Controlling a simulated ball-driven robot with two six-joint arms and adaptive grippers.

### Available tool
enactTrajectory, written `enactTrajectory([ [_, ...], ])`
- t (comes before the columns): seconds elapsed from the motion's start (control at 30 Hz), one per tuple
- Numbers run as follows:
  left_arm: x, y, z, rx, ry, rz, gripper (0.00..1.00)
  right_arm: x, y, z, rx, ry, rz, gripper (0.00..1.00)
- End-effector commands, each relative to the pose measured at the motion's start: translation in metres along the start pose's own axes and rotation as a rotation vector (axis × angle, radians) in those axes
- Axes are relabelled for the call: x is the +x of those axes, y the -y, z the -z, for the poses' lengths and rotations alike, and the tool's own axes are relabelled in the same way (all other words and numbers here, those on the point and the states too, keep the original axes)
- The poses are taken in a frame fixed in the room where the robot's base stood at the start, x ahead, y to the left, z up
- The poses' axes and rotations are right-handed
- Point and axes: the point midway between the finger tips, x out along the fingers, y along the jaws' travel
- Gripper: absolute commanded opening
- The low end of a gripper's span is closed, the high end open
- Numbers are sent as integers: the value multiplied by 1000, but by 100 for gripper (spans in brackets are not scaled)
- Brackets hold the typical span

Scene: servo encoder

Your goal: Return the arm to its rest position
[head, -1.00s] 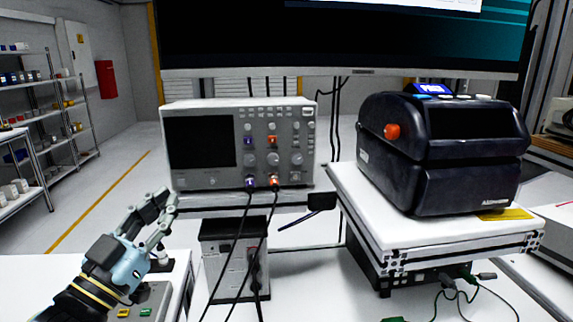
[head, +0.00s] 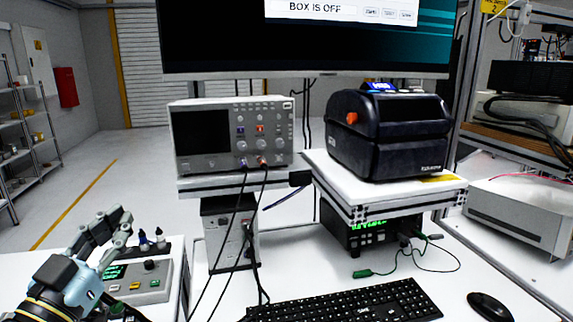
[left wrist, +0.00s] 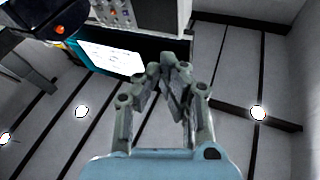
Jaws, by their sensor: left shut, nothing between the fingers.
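My left gripper (head: 122,222) is at the lower left of the head view, in front of a small grey control box with a green display (head: 138,280). Its fingers point up and to the right. In the left wrist view the gripper's fingertips (left wrist: 170,62) meet, with nothing between them. It touches no object that I can see. My right gripper is not in view.
An oscilloscope (head: 230,135) with two cables stands on a raised shelf, and a black label printer (head: 390,138) stands on a white stand (head: 345,185). A keyboard (head: 355,302) and a mouse (head: 489,306) lie on the white desk. A large monitor (head: 215,40) hangs above.

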Motion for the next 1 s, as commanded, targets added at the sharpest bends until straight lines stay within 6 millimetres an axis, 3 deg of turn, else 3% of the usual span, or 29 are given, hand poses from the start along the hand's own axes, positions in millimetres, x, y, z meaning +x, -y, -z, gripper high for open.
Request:
enactTrajectory([
  [0.23, -12, 7, -17, -3, 167, 66, 0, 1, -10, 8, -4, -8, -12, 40],
  [0.47, -44, 12, -41, -17, 442, 142, 0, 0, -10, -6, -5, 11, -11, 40],
  [0.57, -73, 10, -53, -29, 623, 170, 0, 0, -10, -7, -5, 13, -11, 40],
  [0.7, -131, -2, -63, -52, 920, 181, 0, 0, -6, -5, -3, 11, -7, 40],
  [1.0, -227, -29, -50, -85, 1336, 121, 0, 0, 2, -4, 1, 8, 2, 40],
])
